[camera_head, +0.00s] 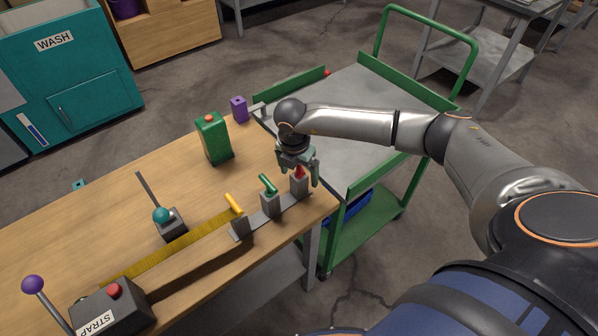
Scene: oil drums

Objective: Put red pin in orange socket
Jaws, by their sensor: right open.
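The red pin (299,171) stands in a grey block (299,187) at the right end of a row near the table's front right corner. My right gripper (299,168) is open, pointing down, with its fingers on either side of the red pin. I cannot tell whether they touch it. A green pin (268,184) leans in the middle grey block (270,205). An orange-yellow pin (234,203) leans at the left grey block (239,228). No socket that is itself clearly orange shows. My left gripper is not in view.
The wooden table (110,210) carries a green box with a red button (214,140), a purple block (239,109), a teal-knobbed lever (168,222) and a dark STRAP box (110,306). A green-railed cart (365,100) stands against the right side.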

